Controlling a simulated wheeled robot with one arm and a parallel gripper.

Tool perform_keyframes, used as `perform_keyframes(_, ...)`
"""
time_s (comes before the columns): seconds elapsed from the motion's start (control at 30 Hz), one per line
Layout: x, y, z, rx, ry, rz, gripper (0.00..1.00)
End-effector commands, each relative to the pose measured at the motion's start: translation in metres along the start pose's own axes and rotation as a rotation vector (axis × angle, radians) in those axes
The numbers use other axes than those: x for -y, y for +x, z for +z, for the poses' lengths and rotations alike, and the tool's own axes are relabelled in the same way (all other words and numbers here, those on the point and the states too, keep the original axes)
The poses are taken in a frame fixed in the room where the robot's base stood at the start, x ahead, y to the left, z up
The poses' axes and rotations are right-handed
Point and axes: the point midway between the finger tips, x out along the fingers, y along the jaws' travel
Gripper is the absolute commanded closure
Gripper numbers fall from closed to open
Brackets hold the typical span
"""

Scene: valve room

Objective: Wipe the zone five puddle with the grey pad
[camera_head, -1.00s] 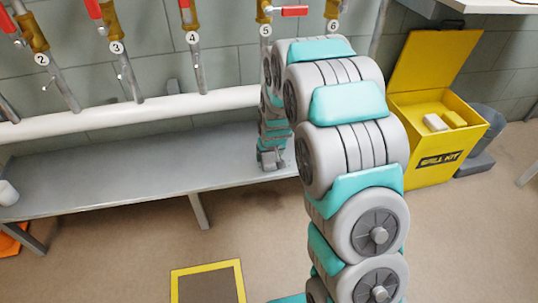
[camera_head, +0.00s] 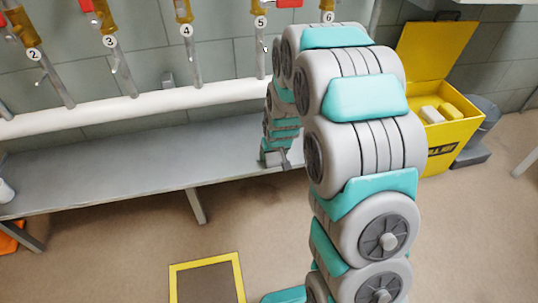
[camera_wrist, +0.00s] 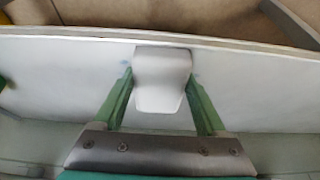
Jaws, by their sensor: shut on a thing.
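In the wrist view my gripper (camera_wrist: 160,90) is shut on a pale grey pad (camera_wrist: 162,72), its two green fingers on either side of it. The pad is over the grey bench (camera_wrist: 65,75); I cannot tell whether it touches the top. Faint bluish patches (camera_wrist: 196,76) show on the bench beside the pad; they may be the puddle, most of it hidden. In the head view my gripper (camera_head: 276,160) is low at the bench (camera_head: 130,175), below the number 5 tag (camera_head: 260,22). The pad cannot be made out there.
A yellow spill kit box (camera_head: 438,150) with an open lid stands to the right, a white and a yellow block in it. A white pipe (camera_head: 130,107) runs along the wall behind the bench. A white object (camera_head: 5,190) sits at the bench's left end.

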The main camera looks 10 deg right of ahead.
Motion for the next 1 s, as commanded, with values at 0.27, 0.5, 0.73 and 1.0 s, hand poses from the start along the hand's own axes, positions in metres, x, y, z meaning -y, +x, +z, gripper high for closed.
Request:
perform_keyframes(0.27,-0.001,0.008,-0.006,0.020,0.001,0.001,1.00)
perform_keyframes(0.5,0.000,0.015,-0.028,0.010,0.000,0.000,1.00)
perform_keyframes(0.73,-0.002,0.016,-0.033,0.009,0.001,0.000,1.00)
perform_keyframes(1.0,-0.016,0.016,-0.034,0.007,0.001,0.000,1.00)
